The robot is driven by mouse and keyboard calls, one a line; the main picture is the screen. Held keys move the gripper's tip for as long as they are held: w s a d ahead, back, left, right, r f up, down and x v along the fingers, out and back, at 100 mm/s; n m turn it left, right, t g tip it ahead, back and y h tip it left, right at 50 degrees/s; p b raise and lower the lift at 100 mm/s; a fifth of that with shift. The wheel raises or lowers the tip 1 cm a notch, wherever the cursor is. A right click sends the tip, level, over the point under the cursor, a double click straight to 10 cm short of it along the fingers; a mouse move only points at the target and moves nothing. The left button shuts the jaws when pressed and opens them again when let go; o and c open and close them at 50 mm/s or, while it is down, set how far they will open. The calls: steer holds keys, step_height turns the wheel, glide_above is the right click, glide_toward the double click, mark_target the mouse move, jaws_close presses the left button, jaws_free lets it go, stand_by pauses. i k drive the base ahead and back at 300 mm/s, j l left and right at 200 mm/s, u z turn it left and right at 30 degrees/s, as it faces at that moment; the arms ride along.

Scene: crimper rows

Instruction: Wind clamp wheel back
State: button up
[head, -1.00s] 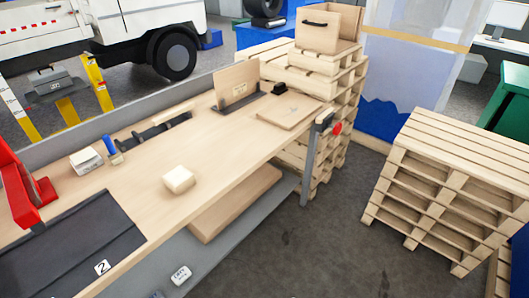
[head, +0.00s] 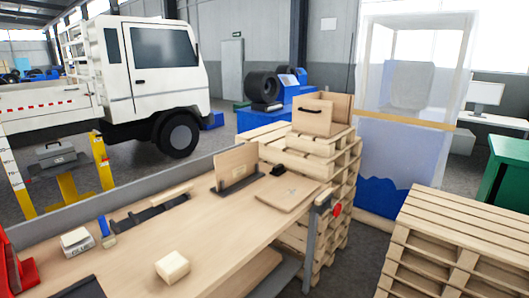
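A small red wheel (head: 337,209) sits at the right end of the wooden workbench (head: 222,222), at its far right corner. It is on a dark clamp (head: 322,202) fixed to the bench edge above a grey leg. The wheel is small in the head view, so its turn and the clamp's opening cannot be told. My gripper is not in view.
On the bench are a pale block (head: 172,267), an upright board in a dark holder (head: 237,168), a flat board (head: 288,193) and a red tool (head: 15,268). Pallet stacks stand behind the clamp and at right (head: 455,225). Dark floor lies between.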

mark_target(336, 209)
steer(key=i+l+z, duration=0.1)
steer(key=i+z, duration=0.15)
steer(key=i, duration=0.4)
steer(key=i+j+z, duration=0.2)
steer(key=i, duration=0.5)
steer(key=i+z, duration=0.25)
steer(key=i, duration=0.4)
